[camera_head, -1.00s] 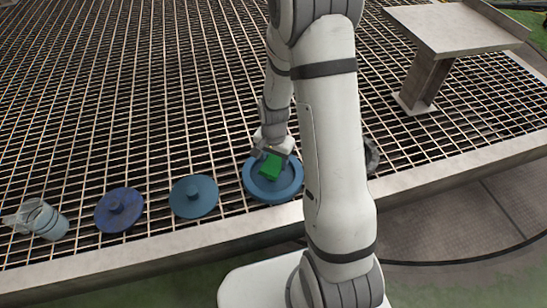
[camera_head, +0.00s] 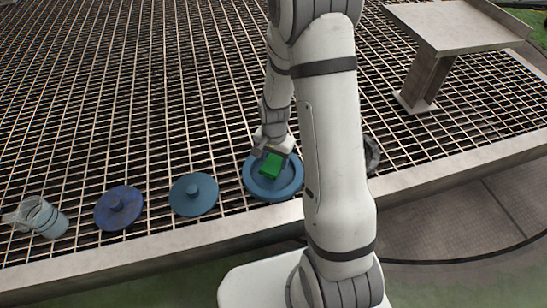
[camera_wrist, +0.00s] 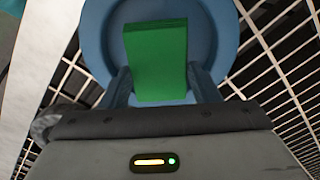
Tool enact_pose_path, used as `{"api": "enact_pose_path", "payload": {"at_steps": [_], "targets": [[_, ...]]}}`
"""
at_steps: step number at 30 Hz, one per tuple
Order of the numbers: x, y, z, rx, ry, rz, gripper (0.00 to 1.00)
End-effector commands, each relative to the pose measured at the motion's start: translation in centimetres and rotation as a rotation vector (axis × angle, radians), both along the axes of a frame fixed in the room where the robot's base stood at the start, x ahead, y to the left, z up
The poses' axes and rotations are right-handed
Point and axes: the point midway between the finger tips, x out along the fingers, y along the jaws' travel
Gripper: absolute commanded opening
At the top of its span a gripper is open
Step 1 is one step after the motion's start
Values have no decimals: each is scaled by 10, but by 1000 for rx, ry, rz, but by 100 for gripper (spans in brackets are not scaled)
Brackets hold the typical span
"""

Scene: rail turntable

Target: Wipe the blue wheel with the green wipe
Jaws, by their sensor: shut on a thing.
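The blue wheel (camera_head: 286,188) lies flat on the grating near its front edge, a round disc with a raised rim. My gripper (camera_head: 272,157) is over the wheel, shut on the green wipe (camera_head: 270,165), a small green block. In the wrist view the wipe (camera_wrist: 156,60) sits between the two fingers (camera_wrist: 157,88), with the blue wheel (camera_wrist: 228,30) behind and around it. The wipe is over the inside of the wheel; I cannot tell whether it touches the surface. The wheel's middle is hidden by the wipe and gripper.
To the left lie a blue lidded disc (camera_head: 194,195), a darker blue disc (camera_head: 119,209) and a clear jug (camera_head: 43,218). A dark ring (camera_head: 371,155) is partly hidden behind my arm. A metal stand (camera_head: 455,28) is at the back right. The grating behind is clear.

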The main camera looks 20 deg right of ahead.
Motion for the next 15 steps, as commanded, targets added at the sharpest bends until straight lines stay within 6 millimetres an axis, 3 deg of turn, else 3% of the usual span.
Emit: {"api": "enact_pose_path", "payload": {"at_steps": [15], "targets": [[0,2,-5,0,0,0,37]]}}
